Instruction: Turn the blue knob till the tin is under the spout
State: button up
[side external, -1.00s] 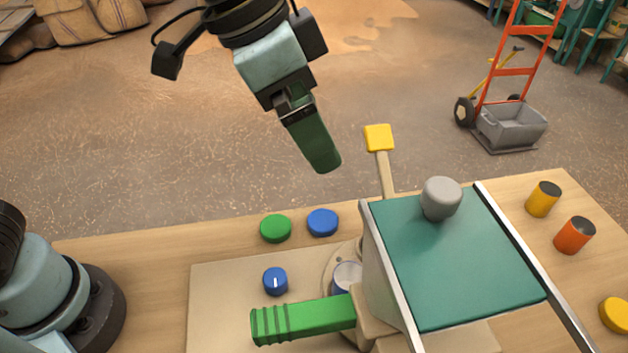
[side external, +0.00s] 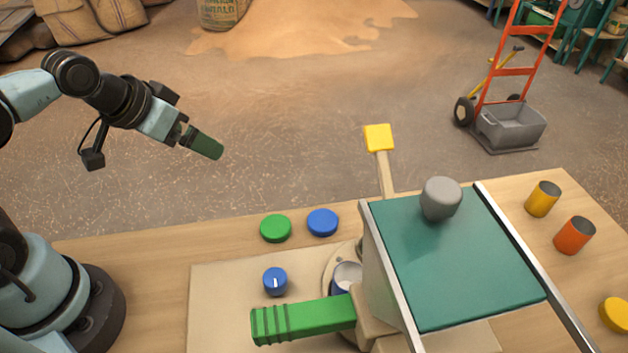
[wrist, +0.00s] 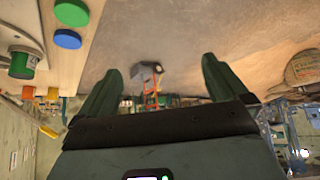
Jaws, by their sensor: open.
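The blue knob (side external: 275,282), with a white line on top, stands on the pale board in the side view. A blue tin with a grey mouth (side external: 348,274) sits on a round plate just right of it. The tin is partly hidden by the hopper and the green bar (side external: 300,321). I cannot make out the spout, so I cannot tell whether the tin is under it. My gripper (side external: 207,145) is in the air at the left, well above and away from the knob. In the wrist view my gripper (wrist: 163,78) has its fingers apart with nothing between them.
A green disc (side external: 276,228) and a blue disc (side external: 322,222) lie behind the knob. The teal-lidded hopper (side external: 460,265) and a yellow-ended lever (side external: 379,138) stand to the right. A yellow cylinder (side external: 543,199) and an orange one (side external: 574,235) are farther right.

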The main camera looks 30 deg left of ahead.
jog(key=shift+d+m, duration=0.25)
jog(key=shift+m, duration=0.05)
jog(key=c, duration=0.4)
jog(key=d+m, duration=0.1)
jog(key=m, duration=0.1)
jog(key=d+m+g, duration=0.1)
jog(key=d+m, duration=0.1)
jog(key=d+m+h, duration=0.1)
jog(key=m, duration=0.1)
jog(key=shift+w+d+r+m+g, duration=0.1)
jog(key=shift+d+r+m+g, duration=0.2)
jog(key=shift+m, duration=0.1)
jog(key=c, duration=0.3)
jog(key=m+g+y, duration=0.1)
jog(key=m+g, duration=0.5)
jog(key=m, duration=2.1)
send_over(275, 276)
notch_tip(275, 276, down, 12)
jog(key=shift+r, duration=0.2)
